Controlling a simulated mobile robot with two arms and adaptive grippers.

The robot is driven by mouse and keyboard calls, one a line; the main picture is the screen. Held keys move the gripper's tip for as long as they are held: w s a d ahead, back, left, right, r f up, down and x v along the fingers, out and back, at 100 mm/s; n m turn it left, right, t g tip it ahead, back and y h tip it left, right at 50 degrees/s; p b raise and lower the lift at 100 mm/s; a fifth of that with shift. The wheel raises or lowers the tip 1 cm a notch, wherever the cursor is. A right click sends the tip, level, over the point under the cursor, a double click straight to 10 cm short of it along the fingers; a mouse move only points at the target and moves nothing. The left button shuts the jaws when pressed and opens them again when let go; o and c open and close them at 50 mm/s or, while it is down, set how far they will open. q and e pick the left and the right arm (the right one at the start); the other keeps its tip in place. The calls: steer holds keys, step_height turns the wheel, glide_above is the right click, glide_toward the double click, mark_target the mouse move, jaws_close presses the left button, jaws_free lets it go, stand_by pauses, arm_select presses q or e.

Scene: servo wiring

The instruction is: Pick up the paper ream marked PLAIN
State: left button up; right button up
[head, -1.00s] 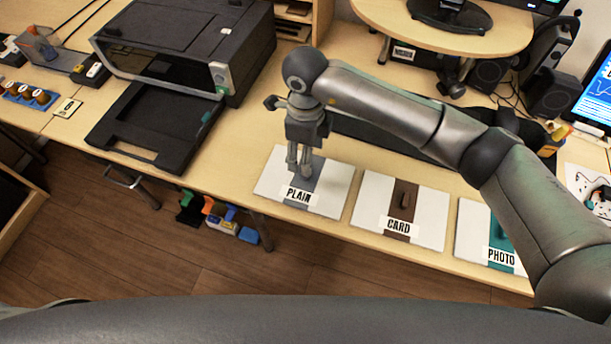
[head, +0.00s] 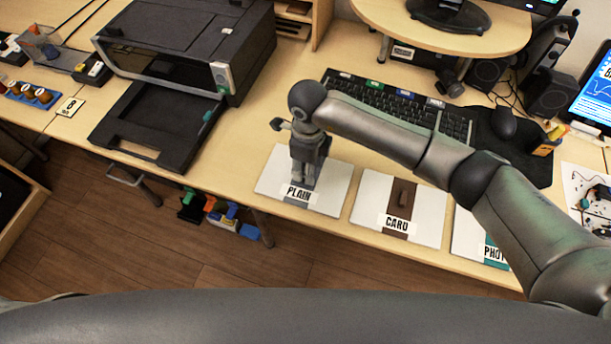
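The paper ream marked PLAIN (head: 330,190) is a flat white pack with a grey band and a black-on-white label. It lies near the table's front edge, left of the other two reams. My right gripper (head: 303,184) points down over the middle of its grey band, just behind the label. Its fingertips are at or very near the ream's top. The gripper hides the middle of the band, and whether the fingers are open or shut on anything cannot be made out. My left gripper is not in view.
The CARD ream (head: 430,214) with a brown band lies close to the right, and the PHOTO ream (head: 466,232) is partly behind my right arm. A black printer (head: 185,40) with its tray (head: 155,125) stands to the left. A keyboard (head: 385,97) lies behind.

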steer(key=c, duration=0.6)
steer(key=shift+o, duration=0.2)
steer(key=shift+r, duration=0.15)
